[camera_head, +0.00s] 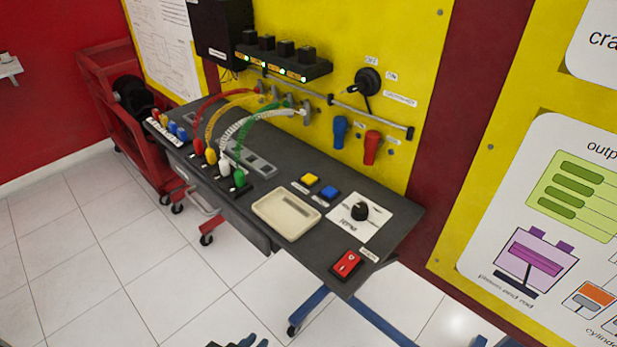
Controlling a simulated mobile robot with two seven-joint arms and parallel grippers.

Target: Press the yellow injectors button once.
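Nothing touches the yellow button. The tip of my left gripper (238,342) just shows at the bottom edge, well below and in front of the bench, far from the button. Most of it is cut off, so its opening cannot be told. Dark bits at the bottom right edge may be part of my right arm; the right gripper cannot be made out.
A cream tray (287,214), a black knob (360,210) on a white plate and a red rocker switch (346,264) lie near the yellow button. Coloured cables (236,125) arch over the bench's left part.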

